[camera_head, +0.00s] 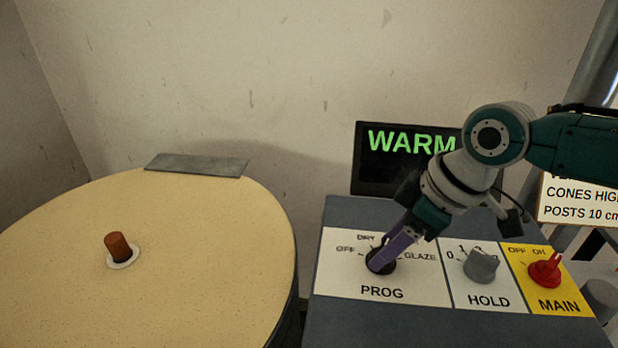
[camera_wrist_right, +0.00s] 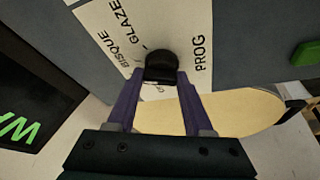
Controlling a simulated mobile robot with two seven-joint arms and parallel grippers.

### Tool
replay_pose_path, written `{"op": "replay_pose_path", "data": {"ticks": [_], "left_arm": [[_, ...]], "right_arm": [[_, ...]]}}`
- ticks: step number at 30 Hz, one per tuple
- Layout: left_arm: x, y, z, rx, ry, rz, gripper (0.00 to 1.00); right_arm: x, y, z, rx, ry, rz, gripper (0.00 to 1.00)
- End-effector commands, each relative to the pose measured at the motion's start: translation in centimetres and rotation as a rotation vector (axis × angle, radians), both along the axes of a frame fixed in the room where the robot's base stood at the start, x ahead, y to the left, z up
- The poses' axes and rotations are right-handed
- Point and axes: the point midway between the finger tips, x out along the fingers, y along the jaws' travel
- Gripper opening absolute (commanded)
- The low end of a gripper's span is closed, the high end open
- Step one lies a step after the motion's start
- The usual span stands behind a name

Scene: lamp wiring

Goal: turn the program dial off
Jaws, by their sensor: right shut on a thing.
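The black program dial (camera_head: 381,262) sits on the white PROG plate (camera_head: 345,288), with OFF, DRY and GLAZE printed around it. My right gripper (camera_head: 384,260) reaches down onto the dial and is shut on it. In the right wrist view the dial (camera_wrist_right: 161,66) sits between the two purple fingertips (camera_wrist_right: 160,76), with BISQUE and GLAZE lettering beside it. The dial's pointer is hidden by the fingers, so its setting cannot be read. The display (camera_head: 411,143) behind the panel reads WARM in green. My left gripper is not in view.
To the right of the PROG dial are a grey HOLD knob (camera_head: 481,265) and a red MAIN switch (camera_head: 545,269) on a yellow plate. A round cream lid (camera_head: 200,265) with a brown peg (camera_head: 118,246) is at left. A sign (camera_head: 580,202) stands at right.

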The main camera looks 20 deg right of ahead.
Motion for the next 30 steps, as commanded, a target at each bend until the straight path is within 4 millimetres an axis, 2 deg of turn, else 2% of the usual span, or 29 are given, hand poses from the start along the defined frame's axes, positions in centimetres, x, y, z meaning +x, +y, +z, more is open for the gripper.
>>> {"op": "replay_pose_path", "data": {"ticks": [8,14,30], "left_arm": [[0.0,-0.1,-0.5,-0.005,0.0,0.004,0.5],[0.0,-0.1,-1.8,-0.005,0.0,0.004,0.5],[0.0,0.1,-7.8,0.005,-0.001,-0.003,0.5]], "right_arm": [[0.0,0.0,-0.1,0.0,0.001,0.03,0.0],[0.1,-0.1,-0.3,0.0,-0.001,0.124,0.0],[0.6,-0.1,-0.5,0.003,-0.004,0.61,0.0]]}}
